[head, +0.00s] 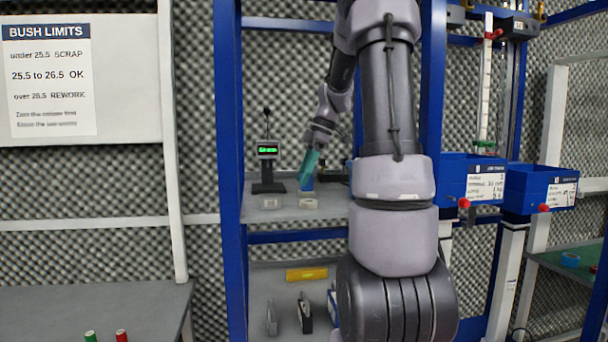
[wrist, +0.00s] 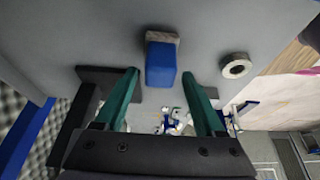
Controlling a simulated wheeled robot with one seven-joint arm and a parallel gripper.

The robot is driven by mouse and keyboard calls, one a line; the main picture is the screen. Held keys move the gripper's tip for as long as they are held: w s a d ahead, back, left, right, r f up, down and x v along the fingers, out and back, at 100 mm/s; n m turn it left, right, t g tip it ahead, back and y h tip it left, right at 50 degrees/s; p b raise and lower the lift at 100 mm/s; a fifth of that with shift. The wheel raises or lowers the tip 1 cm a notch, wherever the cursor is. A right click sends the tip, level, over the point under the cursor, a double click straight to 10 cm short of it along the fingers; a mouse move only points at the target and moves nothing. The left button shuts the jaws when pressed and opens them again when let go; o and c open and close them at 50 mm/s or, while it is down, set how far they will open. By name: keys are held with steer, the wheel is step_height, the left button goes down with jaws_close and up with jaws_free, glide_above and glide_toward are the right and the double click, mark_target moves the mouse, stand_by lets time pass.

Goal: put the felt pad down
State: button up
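My gripper (head: 308,166) has teal fingers and reaches over the grey shelf (head: 330,212). In the wrist view my gripper (wrist: 160,76) is open, with a gap on both sides between the fingers and a blue block (wrist: 161,68). The block has a grey-brown layer (wrist: 163,37) at its far end, which may be the felt pad; I cannot tell for sure. The blue block also shows in the head view (head: 306,186), just below the fingertips on the shelf. Nothing is held between the fingers.
A pale ring (wrist: 236,66) lies right of the block. A black stand with a green display (head: 268,150) stands left of my gripper. A blue post (head: 228,200) bounds the shelf on the left. Blue bins (head: 540,188) are at right.

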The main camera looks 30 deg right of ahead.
steer(key=v, duration=1)
steer(key=s+a+f+m+t+h, duration=0.1)
steer(key=s+a+f+m+t, duration=0.1)
steer(key=s+a+m, duration=0.6)
steer(key=s+a+f+m+t+h, duration=0.1)
steer(key=s+a+f+m+t, duration=0.2)
steer(key=s+a+m, duration=0.6)
steer(key=shift+s+m+t, duration=0.5)
steer(key=shift+s+m, duration=0.25)
steer(key=shift+m, duration=0.25)
